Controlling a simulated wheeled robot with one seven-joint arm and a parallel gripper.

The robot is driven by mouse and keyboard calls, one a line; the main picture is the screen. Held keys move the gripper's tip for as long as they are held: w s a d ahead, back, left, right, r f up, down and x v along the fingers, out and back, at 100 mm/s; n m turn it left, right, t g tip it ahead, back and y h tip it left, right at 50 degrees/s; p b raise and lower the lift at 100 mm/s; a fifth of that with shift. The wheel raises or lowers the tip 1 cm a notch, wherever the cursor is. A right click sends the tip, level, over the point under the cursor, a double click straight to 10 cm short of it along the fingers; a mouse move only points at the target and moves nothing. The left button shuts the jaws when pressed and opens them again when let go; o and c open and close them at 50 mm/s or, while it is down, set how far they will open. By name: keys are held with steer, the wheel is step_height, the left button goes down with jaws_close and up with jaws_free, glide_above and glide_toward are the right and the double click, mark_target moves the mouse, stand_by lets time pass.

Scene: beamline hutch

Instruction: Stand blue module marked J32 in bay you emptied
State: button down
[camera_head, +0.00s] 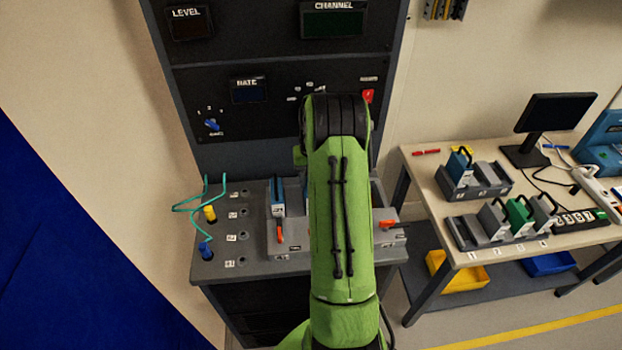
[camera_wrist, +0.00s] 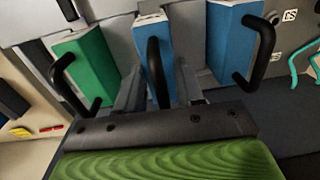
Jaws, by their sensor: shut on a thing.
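In the wrist view a blue module (camera_wrist: 164,32) with a black loop handle is between the fingers of my gripper (camera_wrist: 160,88), which is shut on that handle. The module stands in line between a green module (camera_wrist: 88,62) and another blue module (camera_wrist: 232,42); whether it sits fully down in a bay I cannot tell. No J32 mark is readable on it. In the head view my arm hides the gripper and the held module. The other blue module (camera_head: 277,195) shows left of my arm, in the grey rack (camera_head: 296,236) on the console ledge.
Orange levers (camera_head: 280,232) sit on the rack's front. Left of it are a yellow plug (camera_head: 210,213), a blue plug (camera_head: 205,250) and a teal cable (camera_head: 190,207). On the right, a table (camera_head: 432,172) holds a dock with a green module (camera_head: 519,215) and a second dock (camera_head: 490,178).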

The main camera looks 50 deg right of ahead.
steer(key=shift+f+b, duration=0.35)
steer(key=shift+f, duration=0.15)
stand_by(0.6)
steer(key=c, duration=0.6)
jaws_free()
steer(key=r, duration=0.5)
steer(key=r+p, duration=0.1)
steer(key=r, duration=0.9)
steer(key=shift+s+d+r+p, duration=0.25)
steer(key=shift+r+p, duration=0.1)
steer(key=shift+r, duration=0.05)
